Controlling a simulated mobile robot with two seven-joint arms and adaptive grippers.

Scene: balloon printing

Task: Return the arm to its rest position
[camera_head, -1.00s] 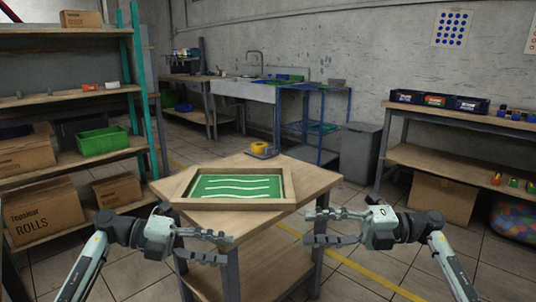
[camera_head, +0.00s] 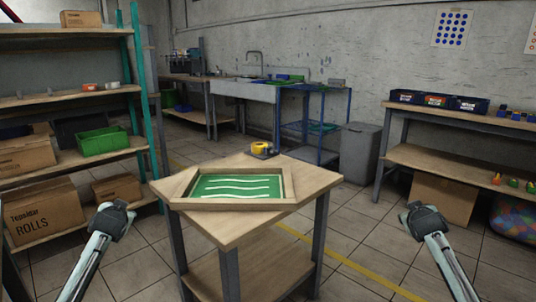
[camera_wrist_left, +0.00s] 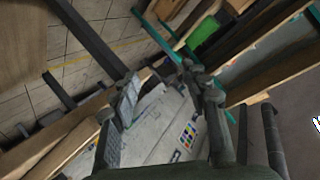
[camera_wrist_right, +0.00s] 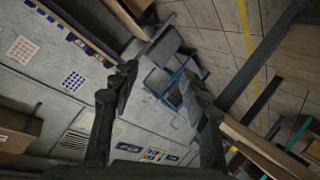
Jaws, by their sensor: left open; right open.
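My left gripper (camera_wrist_left: 160,82) is open, with nothing between its two dark fingers in the left wrist view. My right gripper (camera_wrist_right: 158,80) is open and empty in the right wrist view. In the head view, my left arm (camera_head: 113,218) shows at the lower left and my right arm (camera_head: 424,220) at the lower right. On the table lies a wooden frame (camera_head: 180,187) around a green panel (camera_head: 240,185) with white wavy lines.
A yellow roll (camera_head: 261,148) sits at the table's back corner. Shelves with a green bin (camera_head: 103,140) and boxes (camera_head: 42,208) stand left. A bench (camera_head: 470,166) with dark bins (camera_head: 437,100) stands right. Floor beside the table is clear.

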